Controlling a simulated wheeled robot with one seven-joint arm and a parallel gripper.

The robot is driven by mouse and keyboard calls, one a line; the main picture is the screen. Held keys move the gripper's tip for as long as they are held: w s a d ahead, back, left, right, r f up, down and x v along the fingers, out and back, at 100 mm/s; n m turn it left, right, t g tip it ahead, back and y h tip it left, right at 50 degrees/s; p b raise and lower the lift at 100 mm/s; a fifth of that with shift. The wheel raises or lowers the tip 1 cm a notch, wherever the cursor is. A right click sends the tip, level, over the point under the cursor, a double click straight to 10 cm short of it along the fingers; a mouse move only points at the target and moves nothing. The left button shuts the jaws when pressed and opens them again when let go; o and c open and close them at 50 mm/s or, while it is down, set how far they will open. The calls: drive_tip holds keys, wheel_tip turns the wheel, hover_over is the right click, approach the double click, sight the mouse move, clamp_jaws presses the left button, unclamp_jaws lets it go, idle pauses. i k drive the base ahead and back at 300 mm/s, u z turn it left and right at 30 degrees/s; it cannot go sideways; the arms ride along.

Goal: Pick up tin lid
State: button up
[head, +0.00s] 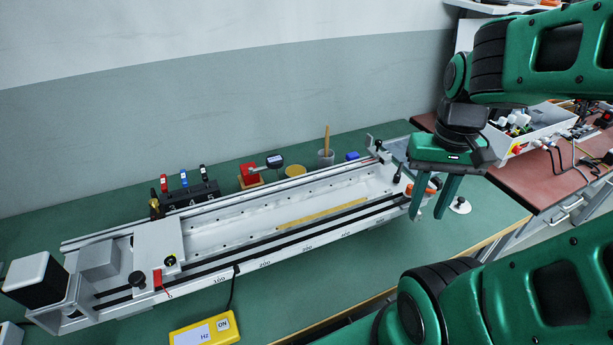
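My gripper (429,216) hangs over the right end of the long gantry rail, with its two green fingers pointing down and apart. It is open, with nothing seen between the fingers. A small pale round disc with a dark knob (460,205) lies on the green bench just right of the fingers, apart from them; it looks like the tin lid. A yellow-topped round thing (295,171) stands behind the rail, perhaps the tin; I cannot tell for sure.
The gantry rail (215,232) fills the middle of the green bench. A yellow Hz box (205,331) lies in front. A reddish bench (530,170) adjoins at right.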

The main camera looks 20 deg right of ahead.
sight(458, 204)
drive_tip(key=u, duration=0.05)
drive_tip(key=k, duration=0.5)
drive_tip(key=z, duration=2.15)
drive_tip(key=i, duration=0.95)
drive_tip(key=u, duration=0.5)
